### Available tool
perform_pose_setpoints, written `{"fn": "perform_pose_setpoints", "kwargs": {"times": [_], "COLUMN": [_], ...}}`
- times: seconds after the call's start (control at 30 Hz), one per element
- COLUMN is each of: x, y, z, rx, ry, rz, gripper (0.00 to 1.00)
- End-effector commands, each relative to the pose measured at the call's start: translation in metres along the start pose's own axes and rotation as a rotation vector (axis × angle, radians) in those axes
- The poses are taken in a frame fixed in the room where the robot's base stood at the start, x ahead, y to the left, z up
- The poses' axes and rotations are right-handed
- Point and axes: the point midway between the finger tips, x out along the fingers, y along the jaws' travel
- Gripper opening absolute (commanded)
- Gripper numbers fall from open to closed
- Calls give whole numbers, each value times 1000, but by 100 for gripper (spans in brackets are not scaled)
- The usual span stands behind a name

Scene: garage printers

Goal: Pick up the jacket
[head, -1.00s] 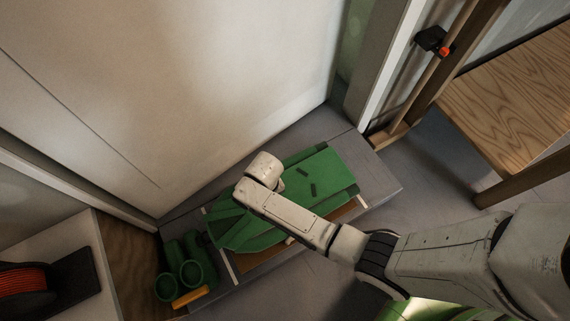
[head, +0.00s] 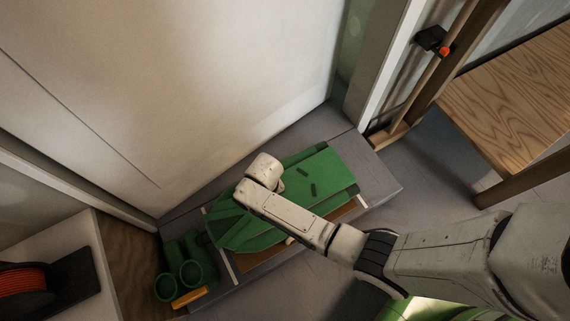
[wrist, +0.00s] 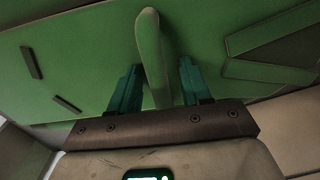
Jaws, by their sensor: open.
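The green jacket (head: 330,178) lies spread out, with dark small strips on it, over a low grey ledge by the pale wall. My arm's wrist end is above it and hides part of it; the fingers are hidden in the head view. In the wrist view the jacket (wrist: 85,45) fills most of the picture. My gripper (wrist: 160,66) is open, its two teal fingers on either side of a raised green ridge of the jacket. I cannot tell whether they touch it.
A pair of green boots (head: 185,270) stands left of the jacket, with an orange-yellow item (head: 190,297) in front. A spool of red filament (head: 22,285) sits at the lower left. A wooden table (head: 520,90) stands at the right. The pale wall (head: 190,90) rises close behind the jacket.

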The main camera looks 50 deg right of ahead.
Motion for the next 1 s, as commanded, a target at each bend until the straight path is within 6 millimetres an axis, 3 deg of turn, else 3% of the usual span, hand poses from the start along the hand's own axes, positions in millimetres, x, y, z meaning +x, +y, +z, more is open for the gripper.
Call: {"fn": "perform_pose_setpoints", "kwargs": {"times": [0.07,0.57,1.0], "x": [0,0,0], "y": [0,0,0], "z": [0,0,0], "rx": [0,0,0], "ry": [0,0,0], "rz": [0,0,0], "gripper": [47,0,0]}}
